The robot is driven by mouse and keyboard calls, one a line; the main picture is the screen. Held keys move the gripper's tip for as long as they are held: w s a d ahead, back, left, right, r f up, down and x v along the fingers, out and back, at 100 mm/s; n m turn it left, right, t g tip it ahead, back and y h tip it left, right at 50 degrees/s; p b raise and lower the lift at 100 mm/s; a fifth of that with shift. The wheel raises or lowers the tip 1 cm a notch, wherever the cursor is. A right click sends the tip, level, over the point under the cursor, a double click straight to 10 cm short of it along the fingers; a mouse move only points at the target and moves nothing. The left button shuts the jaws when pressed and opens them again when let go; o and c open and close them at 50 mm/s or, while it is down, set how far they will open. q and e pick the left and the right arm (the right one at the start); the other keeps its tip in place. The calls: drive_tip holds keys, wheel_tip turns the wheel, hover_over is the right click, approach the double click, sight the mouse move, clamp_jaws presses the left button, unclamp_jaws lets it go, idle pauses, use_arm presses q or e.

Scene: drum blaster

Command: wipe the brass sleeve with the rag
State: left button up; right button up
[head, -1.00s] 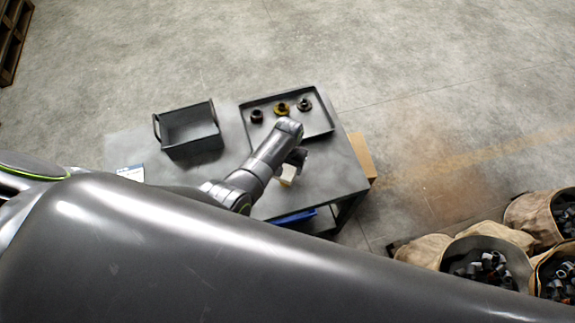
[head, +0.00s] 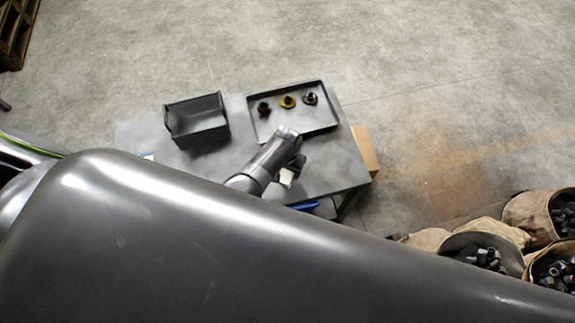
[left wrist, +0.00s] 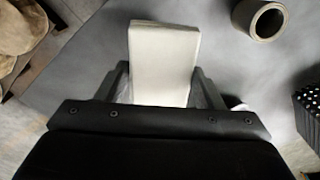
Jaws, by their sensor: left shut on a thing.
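My left gripper (head: 296,166) is over the near right part of the grey table, shut on a pale folded rag (head: 287,178). In the left wrist view the rag (left wrist: 163,55) stands out between the two dark fingers. A short hollow tan cylinder (left wrist: 258,20), which looks like the brass sleeve, rests on the grey surface at the upper right of that view, apart from the rag. I cannot make it out in the head view. My right gripper is not in view.
The table (head: 335,160) bears a dark open bin (head: 197,118) and a shallow tray (head: 325,120) with three small parts. A black dotted block (left wrist: 309,115) is right in the left wrist view. Sacks of dark parts (head: 485,250) stand at the lower right.

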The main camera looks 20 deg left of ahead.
use_arm(q)
wheel_tip(320, 180, up, 2)
drive_tip(key=shift+r+p, duration=0.15)
drive_tip(key=shift+p, duration=0.25)
drive_tip(key=shift+r, duration=1.85)
